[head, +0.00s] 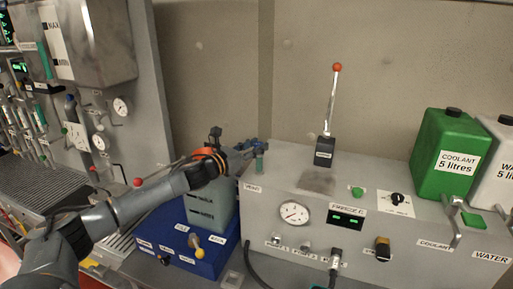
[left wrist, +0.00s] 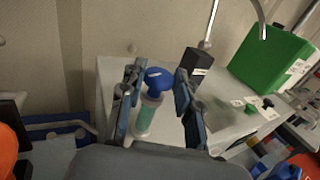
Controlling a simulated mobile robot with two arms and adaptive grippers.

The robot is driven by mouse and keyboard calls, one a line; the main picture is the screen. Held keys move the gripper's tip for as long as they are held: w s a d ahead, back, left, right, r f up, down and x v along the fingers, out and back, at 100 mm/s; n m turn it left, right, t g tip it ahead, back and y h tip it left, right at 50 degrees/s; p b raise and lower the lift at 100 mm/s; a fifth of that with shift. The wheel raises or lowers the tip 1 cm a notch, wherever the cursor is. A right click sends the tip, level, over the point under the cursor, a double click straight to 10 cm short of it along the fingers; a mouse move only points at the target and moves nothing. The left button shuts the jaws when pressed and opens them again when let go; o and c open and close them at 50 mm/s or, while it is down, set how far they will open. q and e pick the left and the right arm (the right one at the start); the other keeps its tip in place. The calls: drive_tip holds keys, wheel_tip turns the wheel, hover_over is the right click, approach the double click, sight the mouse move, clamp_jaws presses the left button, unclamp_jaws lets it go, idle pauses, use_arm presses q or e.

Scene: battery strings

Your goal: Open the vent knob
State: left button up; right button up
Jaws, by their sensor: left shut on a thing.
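The vent knob has a blue top (left wrist: 158,78) on a pale clear collar and a teal stem (left wrist: 146,116), and stands at the left end of the grey machine. In the head view its teal stem (head: 260,163) shows just above the VENT label, and the top is mostly hidden by my gripper. My left gripper (head: 255,146) reaches in from the left and is shut on the knob. In the left wrist view its two blue-grey fingers (left wrist: 158,92) stand on either side of the blue top. My right gripper is not in view.
A lever with an orange ball (head: 337,67) rises from the machine top (head: 285,178). A green coolant can (head: 437,170) and a white water can (head: 500,165) stand at right. A blue base with a grey-green tank (head: 215,212) stands beside the machine, below my left arm.

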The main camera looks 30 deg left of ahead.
sight(255, 145)
use_arm(q)
drive_tip(key=shift+w+a+m+g+h+b, duration=0.15)
drive_tip(key=shift+m+g+h+b, duration=0.45)
drive_tip(key=shift+m+h, duration=0.65)
drive_tip(key=shift+a+m+g+h+b, duration=0.15)
drive_tip(key=shift+m+g+h+b, duration=0.5)
drive_tip(key=shift+h, duration=1)
drive_tip(key=shift+r, duration=0.1)
drive_tip(key=o, duration=1.1)
drive_tip(key=shift+c, duration=0.2)
drive_tip(key=shift+o, duration=0.3)
drive_tip(key=shift+w, duration=0.1)
wheel_tip(255, 145, up, 10)
drive_tip(key=shift+f, duration=0.1)
